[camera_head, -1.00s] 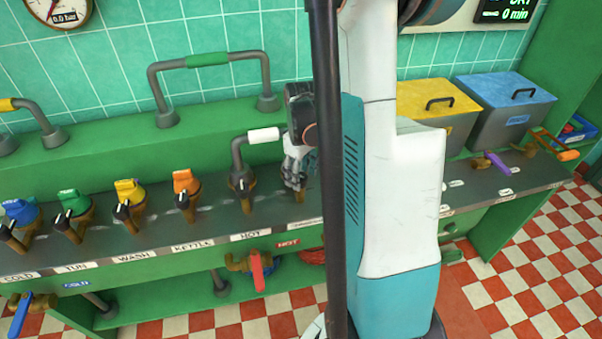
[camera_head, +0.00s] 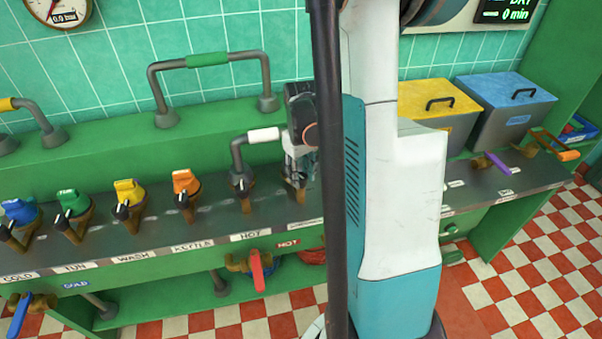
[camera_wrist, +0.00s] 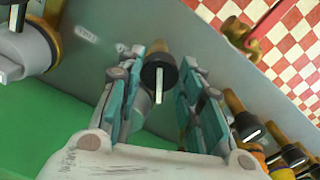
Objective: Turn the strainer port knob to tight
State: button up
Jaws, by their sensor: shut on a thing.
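The strainer port knob (camera_wrist: 160,76) is a round black knob with a white pointer mark, on a brass-coloured fitting. In the wrist view it sits between the teal finger pads of my gripper (camera_wrist: 158,108), and the pointer mark runs towards the palm. My gripper is shut on it, with a finger on each side. In the head view my gripper (camera_head: 297,172) is low over the counter at the right end of the knob row, partly beside my dark column. The knob's body is mostly hidden there by the fingers.
A neighbouring grey-handled valve (camera_head: 242,180) stands close on the left, under a pipe with a white grip (camera_head: 263,135). Orange (camera_head: 186,184), yellow (camera_head: 129,192), green (camera_head: 73,203) and blue (camera_head: 20,212) valves continue leftward. Lidded bins (camera_head: 505,100) stand at the right.

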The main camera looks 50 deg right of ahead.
aim_at(301, 177)
jog(key=m, duration=0.6)
jog(key=shift+m, duration=0.4)
dwell(0.3)
jog(key=o, duration=1.1)
jog(key=shift+c, duration=0.2)
notch_tip(301, 177, up, 12)
